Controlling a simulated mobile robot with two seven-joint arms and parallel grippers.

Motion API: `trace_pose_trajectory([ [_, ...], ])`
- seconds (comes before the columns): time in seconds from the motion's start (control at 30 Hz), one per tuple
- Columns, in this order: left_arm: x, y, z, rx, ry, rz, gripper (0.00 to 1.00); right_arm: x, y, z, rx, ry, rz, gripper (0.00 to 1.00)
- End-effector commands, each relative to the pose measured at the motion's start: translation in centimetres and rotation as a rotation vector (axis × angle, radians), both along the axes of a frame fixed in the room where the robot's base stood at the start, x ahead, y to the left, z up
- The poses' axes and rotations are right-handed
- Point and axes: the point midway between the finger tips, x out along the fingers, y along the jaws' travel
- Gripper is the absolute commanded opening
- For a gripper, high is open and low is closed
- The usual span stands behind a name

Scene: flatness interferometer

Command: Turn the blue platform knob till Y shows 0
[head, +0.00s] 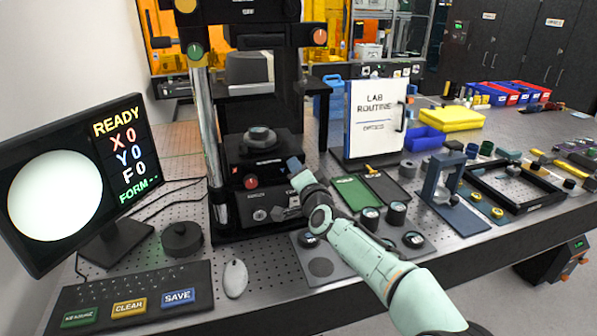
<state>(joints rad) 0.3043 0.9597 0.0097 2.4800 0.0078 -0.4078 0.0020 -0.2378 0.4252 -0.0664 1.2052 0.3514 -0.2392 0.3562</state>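The monitor (72,180) at the left reads READY, X 0, Y 0, F 0 and "FORM --" beside a plain white disc. The interferometer (262,165) stands at the centre, with a red knob (251,182) on the front of its platform. My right arm comes in from the lower right, and its gripper (284,211) is at the platform's front right. A blue-grey piece shows just above my wrist; I cannot tell whether it is the blue knob or part of my arm. The finger gap is too small to read. My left gripper is out of view.
A keyboard (135,292) and a white mouse (235,278) lie at the front left. A black round part (182,239) lies behind them. A LAB ROUTINE board (376,115) stands right of the instrument. Trays, discs and a black frame (515,187) crowd the right side.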

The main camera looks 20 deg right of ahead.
Motion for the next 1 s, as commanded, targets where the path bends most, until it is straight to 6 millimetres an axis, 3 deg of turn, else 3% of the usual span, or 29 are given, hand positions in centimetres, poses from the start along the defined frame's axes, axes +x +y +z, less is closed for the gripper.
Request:
trace_pose_trajectory([
  [0.03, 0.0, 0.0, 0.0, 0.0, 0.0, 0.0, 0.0, 0.0, 0.0, 0.0, 0.0, 0.001, 0.001, 0.5],
  [0.07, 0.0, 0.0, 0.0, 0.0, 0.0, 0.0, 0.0, 0.0, 0.0, 0.0, -0.001, 0.0, 0.001, 0.59],
  [0.37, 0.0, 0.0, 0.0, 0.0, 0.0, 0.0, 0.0, -0.1, 0.0, 0.0, -0.001, 0.0, 0.0, 0.59],
  [0.53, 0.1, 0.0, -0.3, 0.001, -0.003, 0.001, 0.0, -1.1, -0.1, 0.0, -0.001, -0.001, 0.0, 0.59],
  [1.0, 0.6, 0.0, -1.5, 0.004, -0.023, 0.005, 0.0, -10.0, -0.4, 0.1, 0.0, -0.002, 0.001, 0.59],
])
